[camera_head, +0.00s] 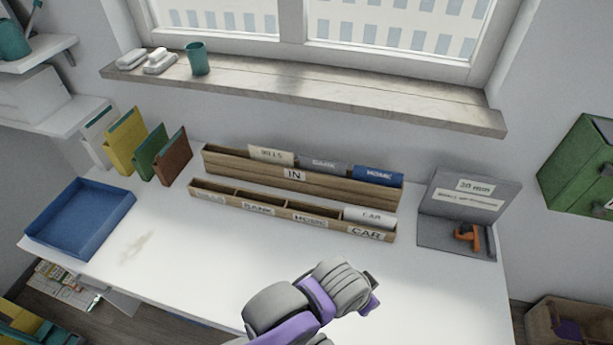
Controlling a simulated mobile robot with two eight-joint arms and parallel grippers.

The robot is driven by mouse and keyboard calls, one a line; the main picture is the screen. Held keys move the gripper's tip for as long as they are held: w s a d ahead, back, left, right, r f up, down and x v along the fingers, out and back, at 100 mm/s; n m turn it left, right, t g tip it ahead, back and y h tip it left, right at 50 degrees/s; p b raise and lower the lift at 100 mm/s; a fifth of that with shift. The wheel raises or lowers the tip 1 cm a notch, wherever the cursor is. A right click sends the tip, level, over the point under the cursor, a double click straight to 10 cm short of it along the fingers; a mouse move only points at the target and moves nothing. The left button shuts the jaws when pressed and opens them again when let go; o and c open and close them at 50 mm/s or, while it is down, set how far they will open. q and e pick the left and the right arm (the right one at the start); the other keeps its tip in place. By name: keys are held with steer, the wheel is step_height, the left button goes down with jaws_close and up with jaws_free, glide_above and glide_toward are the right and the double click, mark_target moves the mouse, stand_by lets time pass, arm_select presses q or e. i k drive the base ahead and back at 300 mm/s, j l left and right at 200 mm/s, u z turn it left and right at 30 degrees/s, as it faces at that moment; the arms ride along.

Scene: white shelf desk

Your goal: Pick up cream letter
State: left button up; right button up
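The cream letter (270,154), marked BILLS, stands upright in the left part of the rear wooden holder (225,165), labelled IN. Its lower part is hidden by the holder's front. A grey letter (323,165) and a blue letter (377,174) marked HOME stand to its right in the same holder. One arm of mine, seemingly the left, comes in at the bottom edge. Its gripper end (372,291) is over the desk, in front of the holders and apart from the cream letter. Its fingers are not clear. My other gripper is out of view.
A front wooden holder (275,212) with labelled slots has a white CAR letter (368,217) at its right end. A blue tray (80,222) and upright folders (125,143) are at the left.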

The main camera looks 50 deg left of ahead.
mark_target(267, 155)
steer(key=u, duration=1.55)
